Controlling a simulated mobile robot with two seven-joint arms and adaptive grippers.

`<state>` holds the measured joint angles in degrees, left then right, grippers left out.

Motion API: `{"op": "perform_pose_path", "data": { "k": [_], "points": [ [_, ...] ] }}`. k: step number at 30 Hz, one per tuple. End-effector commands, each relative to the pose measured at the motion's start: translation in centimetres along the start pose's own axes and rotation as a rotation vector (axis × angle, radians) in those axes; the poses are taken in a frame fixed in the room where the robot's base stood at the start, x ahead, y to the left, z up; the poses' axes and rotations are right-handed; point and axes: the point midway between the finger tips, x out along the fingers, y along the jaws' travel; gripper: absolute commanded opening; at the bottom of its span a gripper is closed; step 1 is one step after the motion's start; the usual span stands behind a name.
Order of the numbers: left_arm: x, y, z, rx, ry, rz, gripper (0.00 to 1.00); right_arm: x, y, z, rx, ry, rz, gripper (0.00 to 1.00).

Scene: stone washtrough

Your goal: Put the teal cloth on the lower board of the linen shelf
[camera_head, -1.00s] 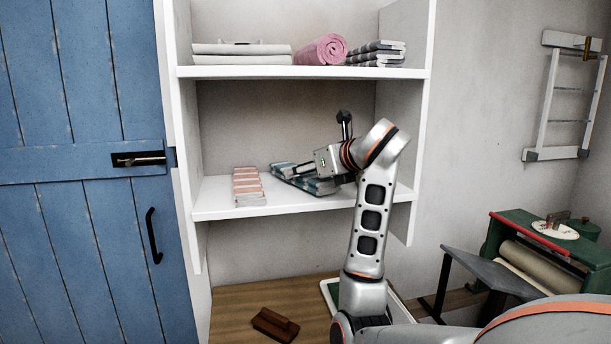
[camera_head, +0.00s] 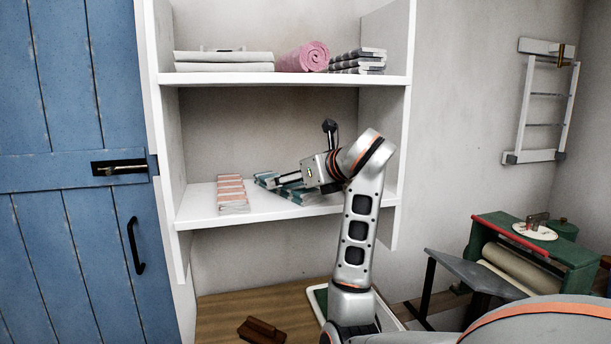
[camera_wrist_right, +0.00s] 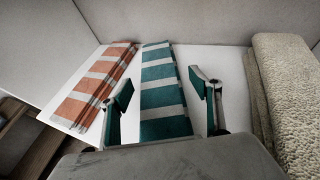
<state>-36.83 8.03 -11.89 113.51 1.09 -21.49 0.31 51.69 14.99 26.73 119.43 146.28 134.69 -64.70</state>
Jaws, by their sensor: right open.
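The teal cloth (camera_head: 265,180), folded and striped teal and white, lies on the lower board (camera_head: 250,209) of the white linen shelf, right of an orange-striped cloth. The arm partly covers it in the head view. In the right wrist view, the teal cloth (camera_wrist_right: 160,75) lies flat on the white board (camera_wrist_right: 207,62), running away from me. My right gripper (camera_wrist_right: 164,97) is open, one finger on each side of the cloth's near part. The near end is hidden behind the gripper body. In the head view the right gripper (camera_head: 284,180) reaches in from the right. My left gripper is out of view.
The orange-striped cloth (camera_head: 232,194) lies close on the left. A beige, rough-textured towel (camera_wrist_right: 285,95) stands right of the gripper in the wrist view. The upper board (camera_head: 225,80) holds folded linens and a pink roll (camera_head: 303,57). A blue door (camera_head: 70,200) is at left.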

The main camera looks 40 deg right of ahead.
Motion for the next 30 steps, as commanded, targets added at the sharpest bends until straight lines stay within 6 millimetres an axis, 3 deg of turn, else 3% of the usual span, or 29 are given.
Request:
{"op": "perform_pose_path", "data": {
  "k": [9,15,21,30],
  "points": [
    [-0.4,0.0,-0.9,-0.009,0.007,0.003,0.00,-6.6,-0.1,0.2,-0.006,-0.004,-0.007,0.63],
    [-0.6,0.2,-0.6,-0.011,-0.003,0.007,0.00,-9.7,-0.1,0.1,-0.003,-0.002,-0.005,0.63],
    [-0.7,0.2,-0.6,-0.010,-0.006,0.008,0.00,-11.0,0.0,0.0,-0.002,-0.001,-0.001,0.63],
    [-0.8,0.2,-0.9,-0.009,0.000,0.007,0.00,-11.1,0.0,0.0,-0.001,-0.001,0.000,0.63]
  ]
}}
